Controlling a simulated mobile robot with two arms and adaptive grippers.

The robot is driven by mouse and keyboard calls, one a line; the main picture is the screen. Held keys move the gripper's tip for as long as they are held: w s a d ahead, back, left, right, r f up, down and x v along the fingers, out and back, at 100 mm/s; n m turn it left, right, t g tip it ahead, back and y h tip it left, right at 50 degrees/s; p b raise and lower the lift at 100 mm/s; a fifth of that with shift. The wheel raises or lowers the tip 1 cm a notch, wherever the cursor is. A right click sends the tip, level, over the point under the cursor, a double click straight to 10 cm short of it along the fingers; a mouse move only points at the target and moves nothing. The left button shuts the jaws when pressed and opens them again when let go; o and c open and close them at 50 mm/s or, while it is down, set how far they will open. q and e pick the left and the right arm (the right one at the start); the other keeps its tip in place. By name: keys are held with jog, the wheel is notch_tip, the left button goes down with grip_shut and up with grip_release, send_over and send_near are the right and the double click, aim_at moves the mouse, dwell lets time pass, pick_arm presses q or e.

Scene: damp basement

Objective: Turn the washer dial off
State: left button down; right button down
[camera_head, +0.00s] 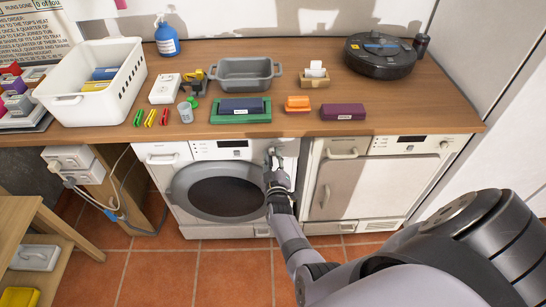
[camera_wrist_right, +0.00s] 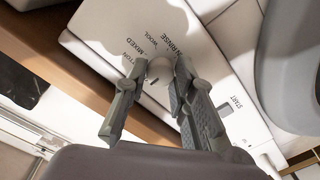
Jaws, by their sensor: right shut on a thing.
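The washer (camera_head: 230,151) is a white front-loader under the wooden counter, with a round dark door ringed in grey. My right gripper (camera_head: 275,161) is at the upper right of its front panel, where it hides the dial in the head view. In the right wrist view the small round white dial (camera_wrist_right: 160,71) sits between the fingertips of my right gripper (camera_wrist_right: 158,84), which is closed around it. Printed labels MIXED, WOOL, RINSE and a partly covered one ending in TON surround the dial. Which label it points to cannot be told. My left gripper is not in view.
A second white appliance (camera_head: 357,190) stands to the right of the washer. The counter (camera_head: 220,125) above holds a white basket (camera_head: 98,100), a grey tub (camera_head: 245,85), a dark round device (camera_head: 380,67) and small boxes. The tiled floor in front is clear.

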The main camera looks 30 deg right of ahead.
jog(key=shift+s+f, duration=0.1)
jog(key=shift+f, duration=0.05)
jog(key=c, duration=1.3)
grip_release()
jog(key=shift+c, duration=0.2)
